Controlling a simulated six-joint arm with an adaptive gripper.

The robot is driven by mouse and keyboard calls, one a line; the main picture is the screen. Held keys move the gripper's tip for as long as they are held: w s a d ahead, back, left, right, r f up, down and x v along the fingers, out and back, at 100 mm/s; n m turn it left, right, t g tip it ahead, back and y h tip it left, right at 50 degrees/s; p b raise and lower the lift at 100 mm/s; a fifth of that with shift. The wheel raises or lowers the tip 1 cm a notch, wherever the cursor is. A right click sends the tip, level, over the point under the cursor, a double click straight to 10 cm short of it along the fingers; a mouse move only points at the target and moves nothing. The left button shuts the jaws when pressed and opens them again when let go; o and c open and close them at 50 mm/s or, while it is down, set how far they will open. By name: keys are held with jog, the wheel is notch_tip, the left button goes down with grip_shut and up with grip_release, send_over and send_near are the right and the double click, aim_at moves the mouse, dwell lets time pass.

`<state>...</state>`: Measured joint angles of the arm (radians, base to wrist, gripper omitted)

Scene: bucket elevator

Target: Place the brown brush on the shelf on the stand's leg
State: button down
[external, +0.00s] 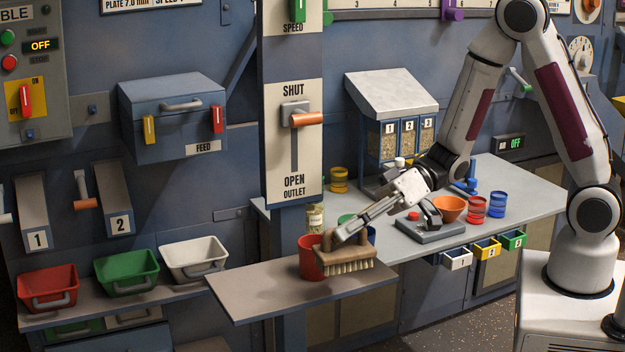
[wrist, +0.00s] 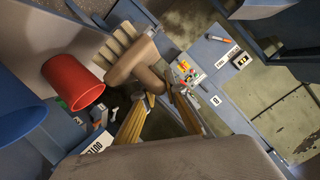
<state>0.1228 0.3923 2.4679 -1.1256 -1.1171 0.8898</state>
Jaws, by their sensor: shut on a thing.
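The brown brush (external: 345,255) has a wooden body and pale bristles pointing down. My gripper (external: 345,236) is shut on its handle and holds it over the right part of the shelf (external: 245,290) on the stand's leg (external: 292,230). In the external view the bristles are close to the shelf's surface; I cannot tell whether they touch. In the wrist view the brush (wrist: 132,60) sits between the fingertips (wrist: 160,88), its bristles toward the upper left.
A red cup (external: 309,258) stands on the shelf, just left of the brush. Red, green and white bins (external: 195,258) stand further left. The shelf's left part is clear.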

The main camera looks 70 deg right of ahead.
aim_at(355, 252)
jog(key=shift+s+a+f+n+g+y, duration=0.2)
jog(key=shift+s+a+f+n+g, duration=0.15)
jog(key=shift+s+a+f, duration=0.15)
jog(key=shift+s+a+f+n+g+y, duration=0.25)
jog(key=shift+s+a+n, duration=0.1)
jog(key=shift+s, duration=0.25)
jog(key=w+a, duration=0.3)
jog(key=w, duration=1.4)
jog(key=shift+w+f, duration=0.2)
jog(key=shift+f, duration=0.65)
jog(key=shift+w+f, duration=0.2)
jog(key=shift+f, duration=0.65)
jog(key=shift+f, duration=0.6)
